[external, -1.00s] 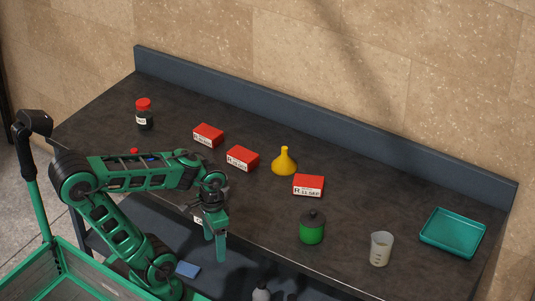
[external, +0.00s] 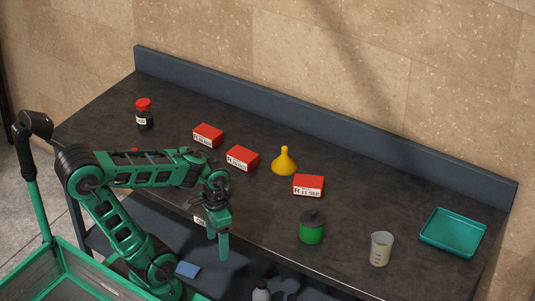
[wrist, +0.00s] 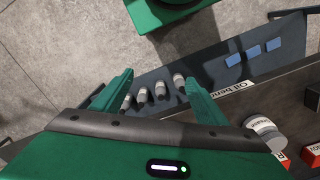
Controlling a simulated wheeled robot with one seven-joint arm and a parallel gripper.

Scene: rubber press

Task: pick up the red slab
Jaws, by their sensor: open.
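Three red slabs with white printed labels lie apart on the dark bench top: one at the back left (external: 208,132), one in the middle (external: 242,154) and one right of the yellow funnel (external: 308,182). I cannot tell which one is meant. Red pieces (wrist: 282,157) show partly at the right edge there.
A low back wall (external: 330,125) lines the rear. Blue pieces (wrist: 253,51) lie on the lower shelf.

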